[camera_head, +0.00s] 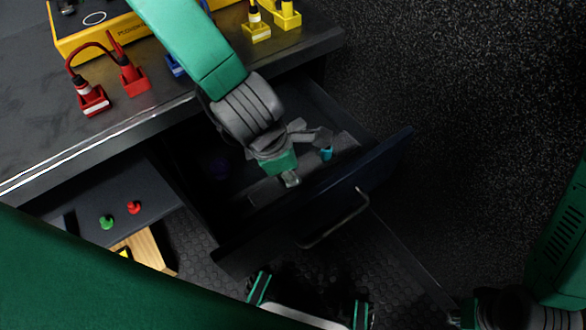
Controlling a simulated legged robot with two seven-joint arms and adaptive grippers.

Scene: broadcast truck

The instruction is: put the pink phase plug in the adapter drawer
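The adapter drawer (345,205) is pulled out below the bench, with its dark blue front and metal handle facing the lower right. My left gripper (307,160) reaches down into it. Its grey fingers look spread apart, and I see nothing held between them. A small cyan piece (326,154) shows in the drawer beside one finger. A dark purple-blue item (220,168) lies in the shaded left part of the drawer. I cannot make out a pink phase plug anywhere. My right gripper (462,312) is partly in view at the bottom right edge; its fingers are unclear.
On the bench (45,150) stand red plugs (132,80), yellow plugs (257,28) and a yellow-edged case (85,43). A lower dark panel (120,195) carries a green knob (106,222) and a red knob (134,207). Dark floor (460,110) to the right is clear.

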